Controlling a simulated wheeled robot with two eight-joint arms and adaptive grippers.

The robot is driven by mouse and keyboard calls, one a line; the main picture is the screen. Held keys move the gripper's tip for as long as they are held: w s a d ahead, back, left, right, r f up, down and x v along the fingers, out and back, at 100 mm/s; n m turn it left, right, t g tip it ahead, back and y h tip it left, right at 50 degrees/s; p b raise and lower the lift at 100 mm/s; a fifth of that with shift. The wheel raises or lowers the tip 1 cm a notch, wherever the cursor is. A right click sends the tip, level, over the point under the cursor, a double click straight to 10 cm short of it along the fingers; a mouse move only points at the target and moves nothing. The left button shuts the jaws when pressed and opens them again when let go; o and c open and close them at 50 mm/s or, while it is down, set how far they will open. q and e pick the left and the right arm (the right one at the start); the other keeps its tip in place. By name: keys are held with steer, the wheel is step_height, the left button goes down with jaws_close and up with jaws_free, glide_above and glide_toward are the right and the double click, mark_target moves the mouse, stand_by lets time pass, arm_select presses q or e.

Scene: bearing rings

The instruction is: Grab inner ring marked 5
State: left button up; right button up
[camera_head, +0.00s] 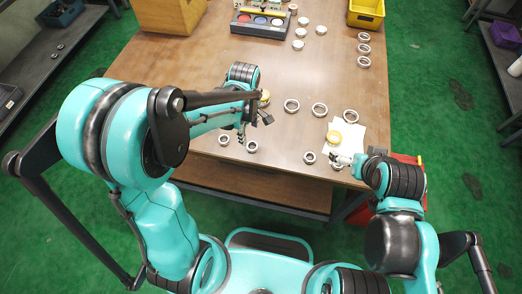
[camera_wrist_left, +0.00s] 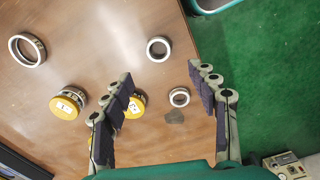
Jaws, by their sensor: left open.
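I cannot read a 5 on any ring. In the left wrist view, one ring with a yellow labelled disc (camera_wrist_left: 68,102) lies left of my left gripper (camera_wrist_left: 160,78). A second yellow-marked ring (camera_wrist_left: 135,105) shows partly behind its left finger. Two plain metal rings, one (camera_wrist_left: 158,49) ahead of the fingertips and a small one (camera_wrist_left: 180,97) between the fingers, lie on the table. In the head view my left gripper (camera_head: 256,127) is open above the table. My right gripper (camera_head: 342,159) is near the front right edge, by a ring (camera_head: 335,166); its jaws are unclear.
More rings (camera_head: 319,110) lie on the wooden table (camera_head: 200,75).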

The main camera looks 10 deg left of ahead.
mark_target(253, 148)
arm_select(q)
steer(key=f+b, duration=0.1)
steer(key=f, duration=0.1)
steer(key=f+b, duration=0.1)
steer(key=f, duration=0.2)
steer(key=d+f+b, duration=0.1)
steer(key=f, duration=0.2)
steer(key=shift+f+b, duration=0.15)
steer(key=shift+b, duration=0.25)
steer(key=c, duration=1.2)
